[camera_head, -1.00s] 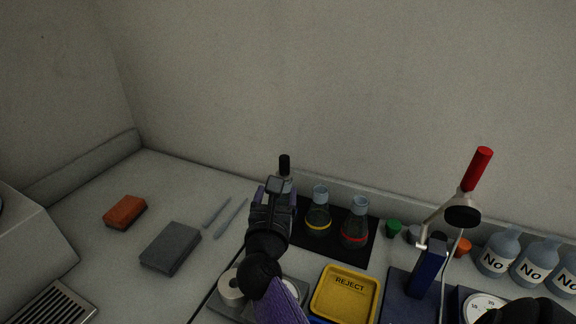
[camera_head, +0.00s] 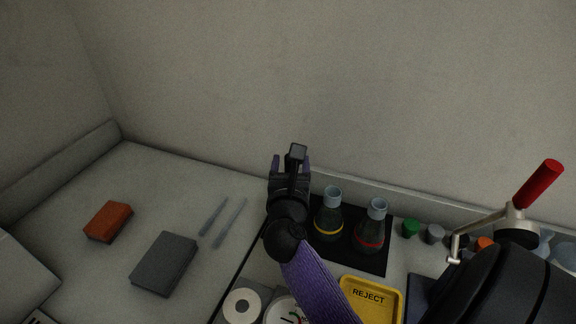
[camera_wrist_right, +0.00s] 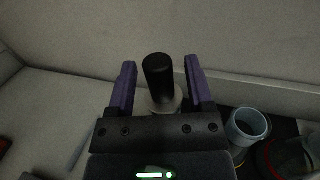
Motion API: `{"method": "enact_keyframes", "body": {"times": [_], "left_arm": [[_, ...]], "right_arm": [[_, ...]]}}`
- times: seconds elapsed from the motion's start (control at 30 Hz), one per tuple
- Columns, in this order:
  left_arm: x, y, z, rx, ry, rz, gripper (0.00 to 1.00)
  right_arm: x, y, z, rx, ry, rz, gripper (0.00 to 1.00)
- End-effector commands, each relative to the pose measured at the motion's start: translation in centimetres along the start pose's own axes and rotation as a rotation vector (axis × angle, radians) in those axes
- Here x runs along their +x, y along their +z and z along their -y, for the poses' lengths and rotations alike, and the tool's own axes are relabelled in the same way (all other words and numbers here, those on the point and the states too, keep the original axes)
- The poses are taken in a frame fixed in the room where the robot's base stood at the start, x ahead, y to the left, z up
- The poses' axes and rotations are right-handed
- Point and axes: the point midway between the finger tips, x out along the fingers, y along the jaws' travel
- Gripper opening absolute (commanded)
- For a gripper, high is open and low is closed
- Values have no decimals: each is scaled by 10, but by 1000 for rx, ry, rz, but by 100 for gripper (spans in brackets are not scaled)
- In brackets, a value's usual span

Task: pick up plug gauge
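The plug gauge (camera_wrist_right: 158,76) shows in the right wrist view as an upright black cylindrical handle on a pale metal lower part. My right gripper (camera_wrist_right: 160,68) is open, with one purple finger on each side of the handle and visible gaps to both. In the head view my right gripper (camera_head: 291,162) is at the centre, in front of the back wall, and hides the gauge. The gauge's lower end is hidden by the gripper body in the wrist view. My left gripper is not in view.
Two flasks (camera_head: 329,213) (camera_head: 370,227) stand on a black mat just right of the gripper. A yellow REJECT tray (camera_head: 371,295) is in front. A red-handled metal lever (camera_head: 538,185) rises at right. A grey block (camera_head: 164,264) and an orange block (camera_head: 108,221) lie left.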

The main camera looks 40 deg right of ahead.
Motion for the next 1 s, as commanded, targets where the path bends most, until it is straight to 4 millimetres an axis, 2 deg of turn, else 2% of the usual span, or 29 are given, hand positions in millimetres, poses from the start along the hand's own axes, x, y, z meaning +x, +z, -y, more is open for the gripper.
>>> {"method": "enact_keyframes", "body": {"times": [0.03, 0.2, 0.3, 0.67, 0.77, 0.9, 1.0], "left_arm": [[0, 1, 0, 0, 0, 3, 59], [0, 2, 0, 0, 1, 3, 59], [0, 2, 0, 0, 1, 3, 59], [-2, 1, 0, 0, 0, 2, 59], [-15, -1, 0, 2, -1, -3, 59], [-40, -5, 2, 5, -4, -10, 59], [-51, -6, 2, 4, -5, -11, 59]], "right_arm": [[0, 0, 0, 0, 0, 0, 54], [0, 0, 0, 0, 0, 0, 18], [0, 0, 0, 0, 0, 0, 0], [0, 3, 0, 1, 0, 2, 0], [0, 24, 0, 4, 0, 4, 0], [0, 66, 0, 5, 0, 6, 0], [0, 87, 0, 2, 0, 6, 0]]}}
